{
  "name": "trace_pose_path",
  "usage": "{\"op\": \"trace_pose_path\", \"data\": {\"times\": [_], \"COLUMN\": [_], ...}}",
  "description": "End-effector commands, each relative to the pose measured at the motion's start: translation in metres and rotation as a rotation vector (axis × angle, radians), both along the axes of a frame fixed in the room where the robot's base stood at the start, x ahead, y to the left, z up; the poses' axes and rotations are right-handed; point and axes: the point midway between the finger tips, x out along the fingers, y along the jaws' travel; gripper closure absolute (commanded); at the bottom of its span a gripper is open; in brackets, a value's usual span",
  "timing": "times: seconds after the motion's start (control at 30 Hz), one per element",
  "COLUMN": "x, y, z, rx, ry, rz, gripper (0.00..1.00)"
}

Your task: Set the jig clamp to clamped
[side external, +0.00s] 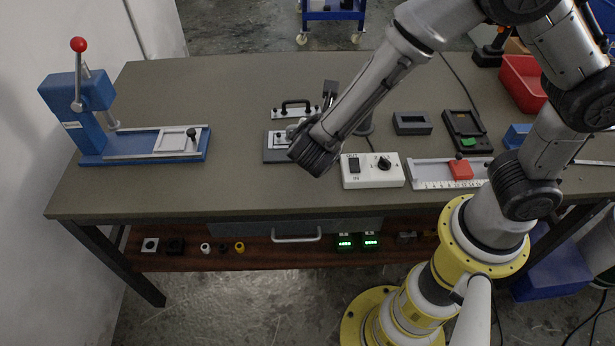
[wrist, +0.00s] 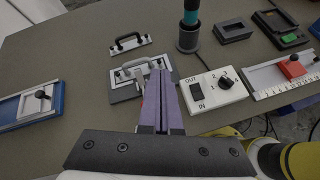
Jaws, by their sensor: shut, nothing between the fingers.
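The jig (wrist: 122,96) is a dark grey base with a pale plate, partly behind my fingers in the wrist view. I cannot tell the clamp's lever position. My gripper (wrist: 159,76) is shut and empty, its purple fingers reaching over the jig's right side. I cannot tell whether they touch it. In the side view my wrist hides the fingertips.
A plate with a black handle (side external: 296,108) lies behind the jig. A white switch box with a dial (side external: 372,171) stands to its right. A blue press (side external: 95,125) is at left, a red slider on a ruler (side external: 461,170) at right. Bare table lies between press and jig.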

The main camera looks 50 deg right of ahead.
Motion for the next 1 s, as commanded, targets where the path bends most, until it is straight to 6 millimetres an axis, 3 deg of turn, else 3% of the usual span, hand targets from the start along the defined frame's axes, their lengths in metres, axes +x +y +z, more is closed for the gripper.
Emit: {"op": "trace_pose_path", "data": {"times": [0.03, 0.13, 0.33, 0.57, 1.0], "x": [-0.001, -0.008, -0.037, -0.046, -0.040], "y": [0.020, 0.049, 0.078, 0.089, 0.082], "z": [-0.022, -0.057, -0.104, -0.109, -0.113], "rx": [-0.068, -0.167, -0.286, -0.306, -0.304], "ry": [0.043, 0.101, 0.185, 0.193, 0.194], "rz": [0.094, 0.238, 0.396, 0.442, 0.436], "gripper": [1.00, 1.00, 1.00, 1.00, 1.00]}}
